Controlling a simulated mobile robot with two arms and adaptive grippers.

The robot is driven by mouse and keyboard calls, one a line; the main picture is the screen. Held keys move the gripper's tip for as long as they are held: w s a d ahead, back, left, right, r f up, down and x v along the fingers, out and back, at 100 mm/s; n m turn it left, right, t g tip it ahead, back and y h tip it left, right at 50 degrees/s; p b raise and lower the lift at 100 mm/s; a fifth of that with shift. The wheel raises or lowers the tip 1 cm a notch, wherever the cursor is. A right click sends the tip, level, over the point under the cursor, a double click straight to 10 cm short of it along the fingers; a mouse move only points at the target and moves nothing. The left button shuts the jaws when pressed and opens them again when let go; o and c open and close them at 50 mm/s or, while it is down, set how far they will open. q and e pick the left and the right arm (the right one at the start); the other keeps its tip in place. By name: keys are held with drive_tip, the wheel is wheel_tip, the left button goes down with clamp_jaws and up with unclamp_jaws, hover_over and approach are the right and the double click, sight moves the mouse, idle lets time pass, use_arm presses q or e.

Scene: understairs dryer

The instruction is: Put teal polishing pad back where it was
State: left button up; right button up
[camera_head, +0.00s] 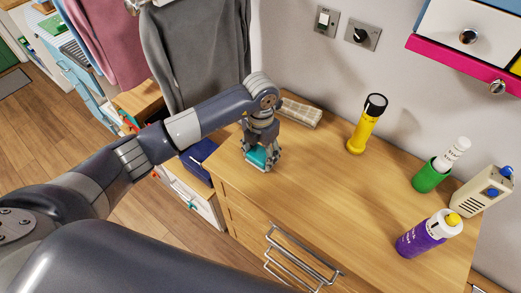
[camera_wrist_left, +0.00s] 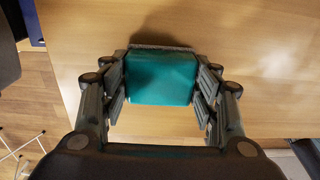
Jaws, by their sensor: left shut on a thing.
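The teal polishing pad (camera_head: 259,157) is at the left end of the wooden cabinet top, near its front edge. My left gripper (camera_head: 261,160) points down over it and is shut on it. In the left wrist view the teal pad (camera_wrist_left: 162,78) sits between the two fingers of the left gripper (camera_wrist_left: 160,85), with a grey strip along its far edge. The pad is at or just above the wood; I cannot tell if it touches. My right gripper is not in view.
A folded checked cloth (camera_head: 300,112) lies behind the gripper. The middle of the cabinet top (camera_head: 330,185) is clear.

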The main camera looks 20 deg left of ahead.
sight(261, 153)
use_arm(q)
drive_tip(key=shift+f, duration=0.15)
drive_tip(key=o, duration=0.9)
drive_tip(key=shift+o, duration=0.2)
drive_tip(key=shift+r, duration=0.35)
wheel_tip(261, 153, up, 12)
drive_tip(key=b, duration=0.3)
drive_tip(key=shift+f, duration=0.2)
